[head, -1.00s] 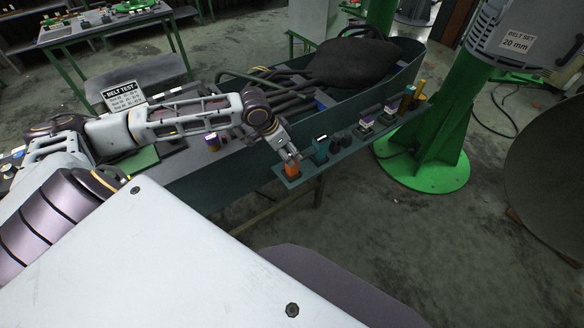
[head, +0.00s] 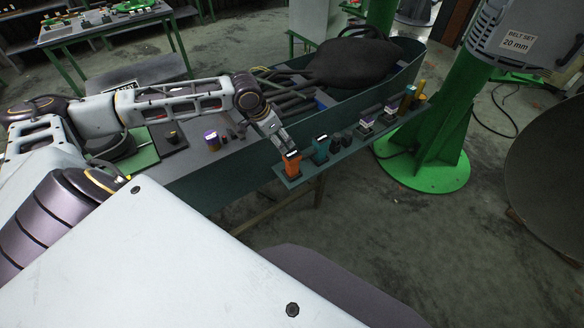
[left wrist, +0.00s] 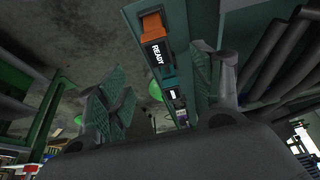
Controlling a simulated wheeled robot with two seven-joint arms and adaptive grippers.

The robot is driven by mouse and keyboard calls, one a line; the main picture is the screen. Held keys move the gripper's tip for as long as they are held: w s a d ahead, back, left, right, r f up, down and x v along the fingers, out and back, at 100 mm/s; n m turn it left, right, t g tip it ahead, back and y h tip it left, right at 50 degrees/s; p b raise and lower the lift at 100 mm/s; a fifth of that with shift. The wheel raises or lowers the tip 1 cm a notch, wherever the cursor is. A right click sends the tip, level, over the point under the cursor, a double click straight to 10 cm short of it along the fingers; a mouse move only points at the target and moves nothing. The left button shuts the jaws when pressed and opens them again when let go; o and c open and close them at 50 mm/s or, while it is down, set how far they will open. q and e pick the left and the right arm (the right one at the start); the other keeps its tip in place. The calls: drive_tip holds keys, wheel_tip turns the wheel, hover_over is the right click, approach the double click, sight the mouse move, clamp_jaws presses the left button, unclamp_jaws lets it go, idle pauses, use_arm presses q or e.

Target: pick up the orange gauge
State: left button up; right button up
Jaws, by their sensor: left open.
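The orange gauge (head: 292,166) stands upright at the near left end of a narrow green shelf along the bench. My left gripper (head: 284,141) is just above and behind it in the head view. In the left wrist view the gripper (left wrist: 160,92) is open, its fingers well apart. The orange gauge (left wrist: 155,27) shows there near the top, with a dark display reading READY. It is beyond the fingers and not held. Whether the gripper touches it cannot be told. My right gripper is not in view.
A teal gauge (head: 320,151) stands close beside the orange one on the same shelf (head: 340,151). Dark parts, purple-and-white blocks and yellow pieces (head: 408,98) follow to the right. A purple cylinder (head: 212,141) sits on the bench. Open floor lies in front of the shelf.

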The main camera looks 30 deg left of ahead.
sight(290, 154)
use_arm(q)
drive_tip(key=x, duration=0.6)
drive_tip(key=shift+w+f, duration=0.15)
drive_tip(key=shift+f, duration=0.25)
drive_tip(key=shift+w+d+f, duration=0.1)
drive_tip(key=shift+f, duration=0.15)
drive_tip(key=shift+w+f, duration=0.1)
drive_tip(key=shift+f, duration=0.15)
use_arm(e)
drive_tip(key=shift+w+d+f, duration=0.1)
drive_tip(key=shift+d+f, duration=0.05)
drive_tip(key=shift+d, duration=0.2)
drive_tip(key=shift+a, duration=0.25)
